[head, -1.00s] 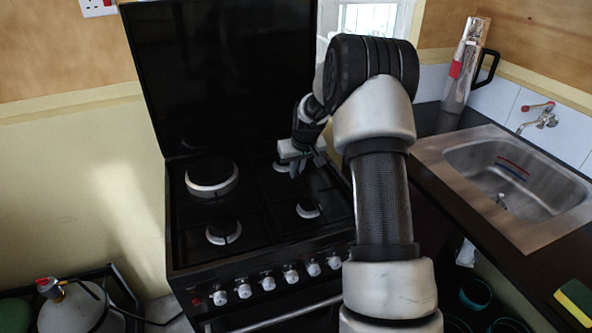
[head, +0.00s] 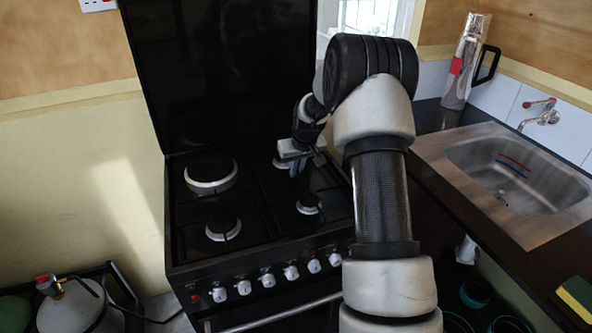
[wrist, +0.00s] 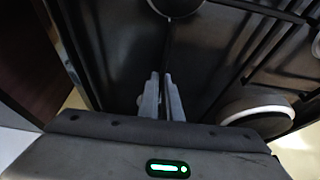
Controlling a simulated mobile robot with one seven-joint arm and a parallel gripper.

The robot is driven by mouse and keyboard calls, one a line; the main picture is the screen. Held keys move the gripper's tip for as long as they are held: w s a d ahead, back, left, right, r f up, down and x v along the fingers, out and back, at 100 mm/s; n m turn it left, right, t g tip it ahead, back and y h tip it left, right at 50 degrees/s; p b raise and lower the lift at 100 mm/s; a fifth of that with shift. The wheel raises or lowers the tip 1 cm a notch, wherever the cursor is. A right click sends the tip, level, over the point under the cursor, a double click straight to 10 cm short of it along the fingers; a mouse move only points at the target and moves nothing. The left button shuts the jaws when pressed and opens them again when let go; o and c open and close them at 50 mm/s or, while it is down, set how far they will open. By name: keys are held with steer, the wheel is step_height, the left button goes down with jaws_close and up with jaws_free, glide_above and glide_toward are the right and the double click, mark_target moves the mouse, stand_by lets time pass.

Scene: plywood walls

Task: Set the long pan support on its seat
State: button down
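The cooker hob (head: 262,232) is black, and its pan supports are thin black bars that barely show against it in the head view. My gripper (head: 297,165) is low over the right side of the hob, by the rear right burner. In the wrist view my gripper (wrist: 162,92) has its fingers close together, with a thin dark bar between them. This bar seems to be part of the long pan support (wrist: 167,50), running up toward a burner (wrist: 178,6). Whether the support sits in its seat cannot be told.
The raised black lid (head: 220,75) stands behind the hob. The large rear left burner (head: 211,174), front left burner (head: 223,227) and front right burner (head: 309,203) are around. Knobs (head: 267,281) line the front. A sink (head: 515,175) and tall flask (head: 465,65) are at right.

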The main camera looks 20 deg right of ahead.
steer(key=shift+w+f, duration=0.1)
steer(key=shift+f, duration=0.1)
stand_by(0.4)
steer(key=c, duration=1.9)
jaws_free()
steer(key=shift+f, duration=0.15)
steer(key=v, duration=1.8)
steer(key=shift+p, duration=0.45)
steer(key=s+a+r+p, duration=0.35)
steer(key=s+r, duration=0.25)
steer(key=r, duration=0.2)
steer(key=s+a+r+p, duration=0.2)
steer(key=s+a+r, duration=0.3)
steer(key=s+r, duration=0.25)
steer(key=s+a+r+p, duration=0.2)
steer(key=s, duration=0.7)
steer(key=s+a+r+t+p, duration=0.1)
steer(key=s+a+r+p, duration=0.1)
steer(key=s, duration=0.8)
steer(key=shift+a+r+p, duration=0.2)
steer(key=shift+a+p, duration=0.3)
steer(key=shift+p, duration=0.35)
